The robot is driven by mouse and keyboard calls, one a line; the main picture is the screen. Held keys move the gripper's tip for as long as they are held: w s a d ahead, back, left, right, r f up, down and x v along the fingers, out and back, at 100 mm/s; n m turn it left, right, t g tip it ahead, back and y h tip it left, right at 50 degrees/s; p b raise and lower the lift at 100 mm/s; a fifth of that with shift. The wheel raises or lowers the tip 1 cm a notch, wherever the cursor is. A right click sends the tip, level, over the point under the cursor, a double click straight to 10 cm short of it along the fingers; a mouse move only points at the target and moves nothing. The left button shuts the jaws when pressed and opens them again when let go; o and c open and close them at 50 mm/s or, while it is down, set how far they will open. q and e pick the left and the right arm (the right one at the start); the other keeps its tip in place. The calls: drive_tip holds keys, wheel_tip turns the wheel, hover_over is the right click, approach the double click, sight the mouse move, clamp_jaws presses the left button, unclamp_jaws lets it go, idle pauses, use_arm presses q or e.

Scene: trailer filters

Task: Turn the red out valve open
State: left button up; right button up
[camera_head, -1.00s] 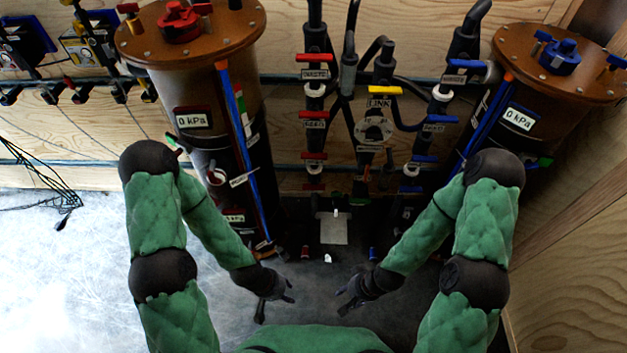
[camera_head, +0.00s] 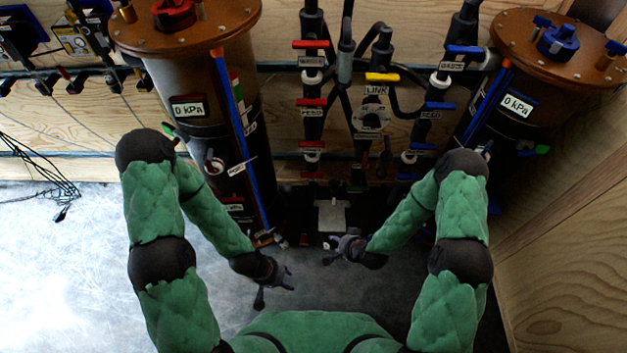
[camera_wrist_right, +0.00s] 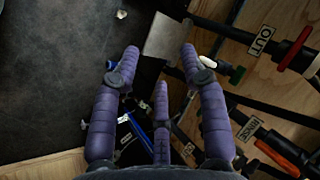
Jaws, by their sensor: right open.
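In the right wrist view a red valve handle (camera_wrist_right: 294,48) sits on a dark pipe beside a label reading OUT (camera_wrist_right: 263,40), at the upper right. In the head view several red handles are stacked on the middle pipes, such as the top one (camera_head: 310,44); I cannot tell which is the out valve. My right gripper (camera_head: 345,243) is low in front of the pipes. Its fingers (camera_wrist_right: 160,70) are spread and empty, apart from the OUT handle. My left gripper (camera_head: 274,286) hangs low below the left cylinder, fingers apart and empty.
A brown-lidded cylinder (camera_head: 190,80) stands left, another (camera_head: 530,75) right. A yellow link handle (camera_head: 382,77) and blue handles (camera_head: 440,105) are between them. A grey plate (camera_head: 331,215) is near my right gripper.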

drive_tip(key=w+a+m+t, duration=0.2)
drive_tip(key=w+m+t, duration=0.15)
drive_tip(key=w, duration=0.45)
drive_tip(key=m+t+y, duration=0.3)
drive_tip(key=m+t, duration=0.1)
drive_tip(key=t, duration=0.3)
approach(312, 175)
drive_tip(key=f+b+x, duration=0.1)
drive_tip(key=b+x, duration=0.1)
drive_tip(key=x, duration=0.6)
drive_tip(key=shift+b, duration=0.35)
clamp_jaws()
